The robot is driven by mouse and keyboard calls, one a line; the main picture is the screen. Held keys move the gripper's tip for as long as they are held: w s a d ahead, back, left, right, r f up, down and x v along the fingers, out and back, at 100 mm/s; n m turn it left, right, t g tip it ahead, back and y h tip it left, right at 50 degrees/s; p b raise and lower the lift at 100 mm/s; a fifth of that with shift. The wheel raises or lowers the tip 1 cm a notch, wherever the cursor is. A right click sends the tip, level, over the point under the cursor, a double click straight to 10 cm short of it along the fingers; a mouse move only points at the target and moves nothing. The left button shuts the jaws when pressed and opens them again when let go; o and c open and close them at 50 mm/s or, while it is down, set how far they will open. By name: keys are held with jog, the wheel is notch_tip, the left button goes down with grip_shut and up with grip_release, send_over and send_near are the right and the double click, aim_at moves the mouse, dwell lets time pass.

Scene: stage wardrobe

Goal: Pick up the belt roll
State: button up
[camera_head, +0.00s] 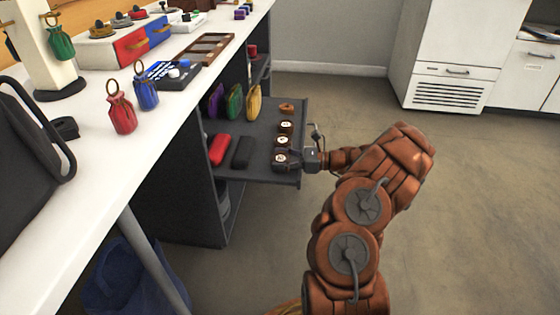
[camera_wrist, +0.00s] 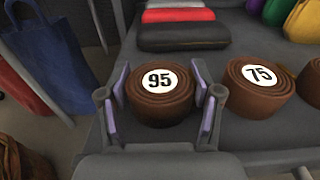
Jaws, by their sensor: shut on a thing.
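A brown belt roll with a round white label reading 95 (camera_wrist: 160,106) is between the two fingers of my gripper (camera_wrist: 160,80) in the wrist view. The fingers are shut on its sides. The roll is upright, label up, at the shelf; I cannot tell whether it touches the surface. In the head view this roll (camera_head: 280,162) is the nearest of a row of belt rolls, and my gripper (camera_head: 298,159) reaches it from the right. A roll labelled 75 (camera_wrist: 260,88) stands just right of it in the wrist view, apart from the fingers.
The rolls stand on a dark pull-out shelf (camera_head: 262,172) below a white counter (camera_head: 100,170). A red case (camera_head: 219,149) and a black case (camera_head: 242,152) lie beside them. Coloured pouches (camera_head: 234,102) stand behind. A blue bag (camera_head: 135,278) is under the counter. Floor is free at right.

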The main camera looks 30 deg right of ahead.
aim_at(283, 158)
jog(key=shift+r+p, duration=0.4)
jog(key=shift+r, duration=0.2)
jog(key=r, duration=0.1)
jog(key=r+p, duration=0.2)
jog(key=shift+s+d, duration=0.25)
jog(key=shift+s, duration=0.15)
jog(key=s+d+p, duration=0.5)
jog(key=s+d, duration=0.1)
jog(key=s, duration=0.7)
jog(key=shift+s+d+r, duration=0.2)
jog(key=shift+s+r, duration=0.15)
jog(key=shift+r, duration=0.05)
jog(key=shift+a, duration=0.1)
